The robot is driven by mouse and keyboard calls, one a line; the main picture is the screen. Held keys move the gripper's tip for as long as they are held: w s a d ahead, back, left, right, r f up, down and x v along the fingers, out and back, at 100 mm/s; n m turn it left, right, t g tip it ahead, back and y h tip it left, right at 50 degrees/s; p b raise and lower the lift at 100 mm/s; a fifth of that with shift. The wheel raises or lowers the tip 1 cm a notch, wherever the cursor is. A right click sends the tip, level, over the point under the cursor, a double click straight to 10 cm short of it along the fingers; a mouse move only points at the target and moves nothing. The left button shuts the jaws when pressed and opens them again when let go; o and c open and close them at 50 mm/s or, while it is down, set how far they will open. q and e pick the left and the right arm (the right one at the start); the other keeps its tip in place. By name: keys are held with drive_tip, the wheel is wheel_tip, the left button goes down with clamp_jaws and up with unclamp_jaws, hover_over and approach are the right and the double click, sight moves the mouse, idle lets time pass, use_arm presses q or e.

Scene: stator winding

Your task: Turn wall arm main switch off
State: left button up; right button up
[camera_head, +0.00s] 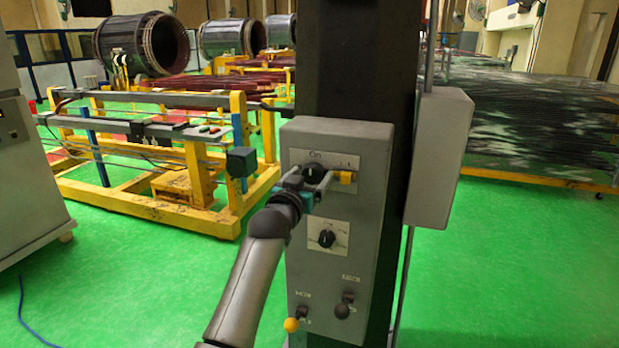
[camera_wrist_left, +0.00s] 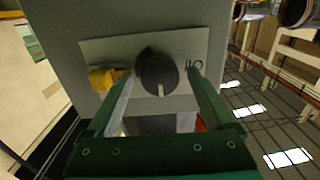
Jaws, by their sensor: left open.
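The grey switch box (camera_head: 355,240) is mounted on a dark column. Its upper plate carries a black rotary knob (camera_head: 313,170) under the label "On", with a small yellow part (camera_head: 346,177) to the right. In the left wrist view the knob (camera_wrist_left: 157,68) has a light pointer mark toward the picture's bottom, and the yellow part (camera_wrist_left: 103,79) is at its left. My left gripper (camera_head: 315,183) is at the upper plate. Its fingers stand open on either side of the knob in the left wrist view; contact cannot be told. My right gripper is not in view.
Below on the box are a second black knob (camera_head: 327,238), a yellow-ball lever (camera_head: 291,325) and a black-ball lever (camera_head: 342,310). A grey side box (camera_head: 440,158) is on the column's right. A yellow frame (camera_head: 200,180) stands at left. Green floor (camera_head: 540,270) is clear at right.

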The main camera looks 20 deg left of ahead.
use_arm(q)
drive_tip(key=shift+c, duration=0.2)
drive_tip(key=c, duration=1.3)
